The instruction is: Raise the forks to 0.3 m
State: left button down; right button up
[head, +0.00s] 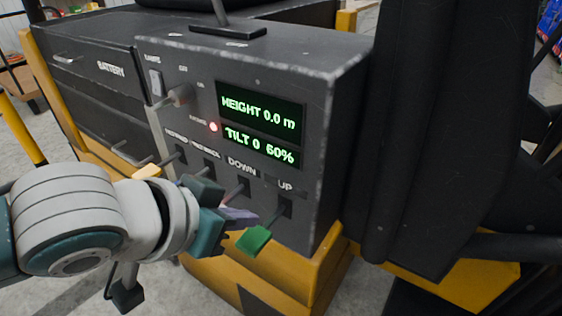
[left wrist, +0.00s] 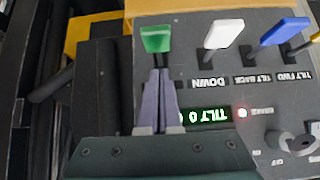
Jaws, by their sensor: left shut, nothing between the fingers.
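The green UP lever (head: 255,240) sticks out from the lower right of the grey control panel (head: 322,150). It also shows at the top of the left wrist view (left wrist: 156,38). My left gripper (head: 250,217) is shut and empty, its fingertips close to the green lever. In the left wrist view its fingertips (left wrist: 160,72) line up with the lever's lower end; I cannot tell whether they touch. The display (head: 260,110) reads HEIGHT 0.0 m above TILT 0 and 60%. The forks are not in view.
A white lever (left wrist: 223,35) at DOWN, a blue lever (left wrist: 285,30) and a yellow lever (left wrist: 314,38) stand beside the green one. A key switch (head: 180,95) and a lit red lamp (head: 213,127) sit on the panel. Black truck parts (head: 415,130) are to its right.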

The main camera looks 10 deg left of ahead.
aim_at(256, 235)
pick_arm(q)
jog(key=shift+s+f, duration=0.15)
jog(key=shift+f, duration=1.5)
